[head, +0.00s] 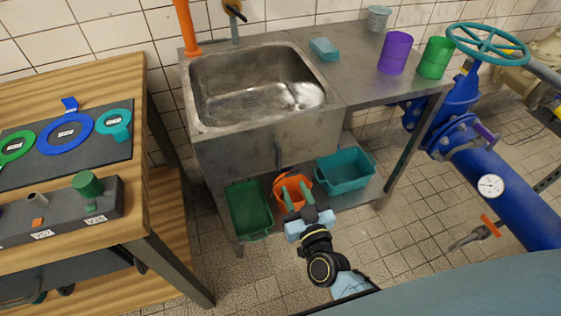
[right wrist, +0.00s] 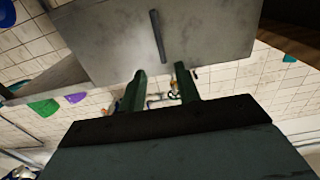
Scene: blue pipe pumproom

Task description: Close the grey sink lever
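The sink (head: 245,150) is a grey metal basin set in a metal counter. A thin dark grey upright bar, which looks like the sink lever (head: 277,155), is on its front face. In the right wrist view the lever (right wrist: 157,36) is a dark, slightly slanted bar on the grey metal panel, just beyond my fingertips. My right gripper (head: 294,189) is open and empty, below the lever and in front of the lower shelf. Its two green fingers (right wrist: 160,77) stand apart and do not appear to touch the lever. My left gripper is not in view.
An orange bucket (head: 292,181), a green bin (head: 249,210) and a teal bin (head: 346,172) stand under the sink. A wooden workbench (head: 150,215) is at the left. A blue pipe (head: 510,195) with a teal valve wheel (head: 487,43) is at the right.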

